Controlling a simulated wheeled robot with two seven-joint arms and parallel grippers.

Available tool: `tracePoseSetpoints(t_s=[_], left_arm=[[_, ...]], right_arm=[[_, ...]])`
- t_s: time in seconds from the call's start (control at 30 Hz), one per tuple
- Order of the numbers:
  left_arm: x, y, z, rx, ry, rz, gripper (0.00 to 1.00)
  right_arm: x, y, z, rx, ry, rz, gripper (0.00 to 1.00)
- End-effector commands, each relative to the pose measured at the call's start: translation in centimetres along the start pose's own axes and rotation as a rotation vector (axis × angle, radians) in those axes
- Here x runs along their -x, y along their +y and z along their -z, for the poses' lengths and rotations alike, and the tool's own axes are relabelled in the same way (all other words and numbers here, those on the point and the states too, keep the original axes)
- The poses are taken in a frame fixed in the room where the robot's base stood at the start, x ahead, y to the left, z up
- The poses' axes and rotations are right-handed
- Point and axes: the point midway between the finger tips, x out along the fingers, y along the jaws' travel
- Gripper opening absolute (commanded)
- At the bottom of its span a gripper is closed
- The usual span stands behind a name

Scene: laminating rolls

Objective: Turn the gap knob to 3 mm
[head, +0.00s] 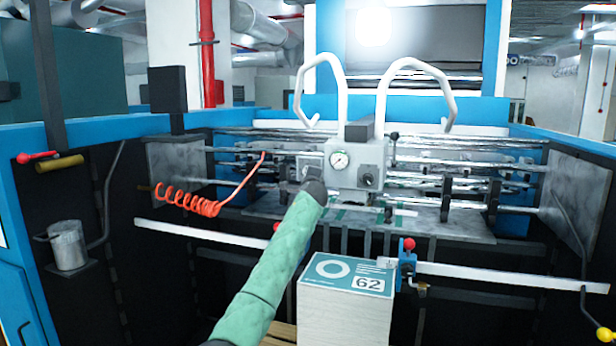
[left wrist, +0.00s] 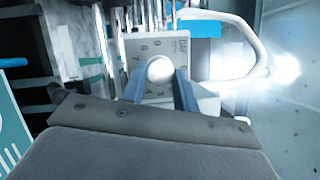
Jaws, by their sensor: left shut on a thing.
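In the left wrist view, the gap knob (left wrist: 160,70) shows as a pale round cap on a light dial plate (left wrist: 150,47) with small dark marks around it. My left gripper (left wrist: 160,82) is shut on it, with one blue-grey finger on each side. The dial figures are too small to read, and I cannot tell which mark the knob points to. In the head view, my green-sleeved left arm reaches up from below, and my left gripper (head: 312,174) is just left of the gauge box. The knob is hidden there. My right gripper is not in view.
The grey box (head: 340,172) with a round gauge (head: 339,160) and a black knob (head: 368,180) is close beside my gripper. White hooked tubes (head: 340,80) rise above it. A red coiled hose (head: 190,203) hangs to the left. A paper stack (head: 345,310) stands below, right of my arm.

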Motion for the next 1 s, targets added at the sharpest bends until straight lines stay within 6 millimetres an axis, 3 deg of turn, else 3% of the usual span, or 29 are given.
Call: tracePoseSetpoints(t_s=[0.7, 1.0], left_arm=[[-0.1, -0.7, -0.1, 0.58, 0.0, -0.241, 0.07], [-0.1, -0.7, -0.2, 0.705, 0.001, -0.293, 0.07]], right_arm=[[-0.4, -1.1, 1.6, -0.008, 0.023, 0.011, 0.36], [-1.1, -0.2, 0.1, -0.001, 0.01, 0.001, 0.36]])
